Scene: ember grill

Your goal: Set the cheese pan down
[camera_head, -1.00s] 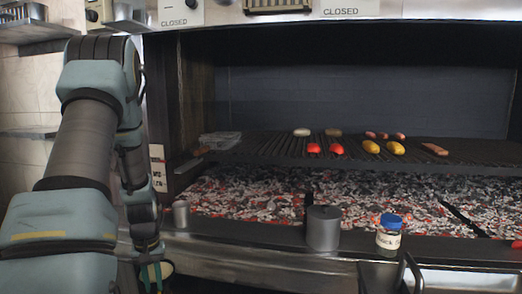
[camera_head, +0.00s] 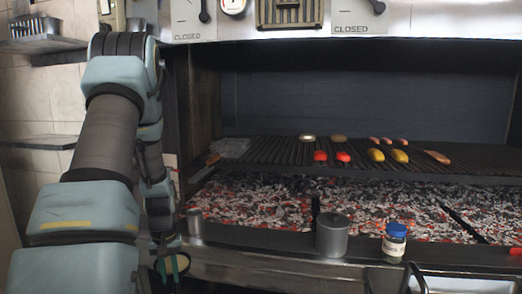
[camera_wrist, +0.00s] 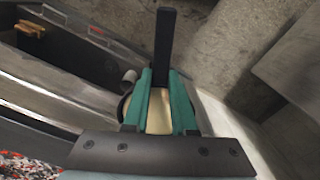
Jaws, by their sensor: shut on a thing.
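The cheese pan (camera_wrist: 158,115) is a small dark-rimmed pan with pale yellow contents. In the wrist view it shows between and behind my green fingers, and a black handle (camera_wrist: 165,45) extends upward from between them. My gripper (camera_wrist: 163,76) is shut on the cheese pan. In the head view my gripper (camera_head: 166,264) hangs low at the left, in front of the grill's front ledge, with the pan (camera_head: 182,264) partly hidden by it. The pan appears to be held in the air beside the ledge; I cannot tell if it touches anything.
A grill rack (camera_head: 280,151) with several foods lies above glowing coals (camera_head: 260,200). A wall shelf (camera_head: 40,142) is at left.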

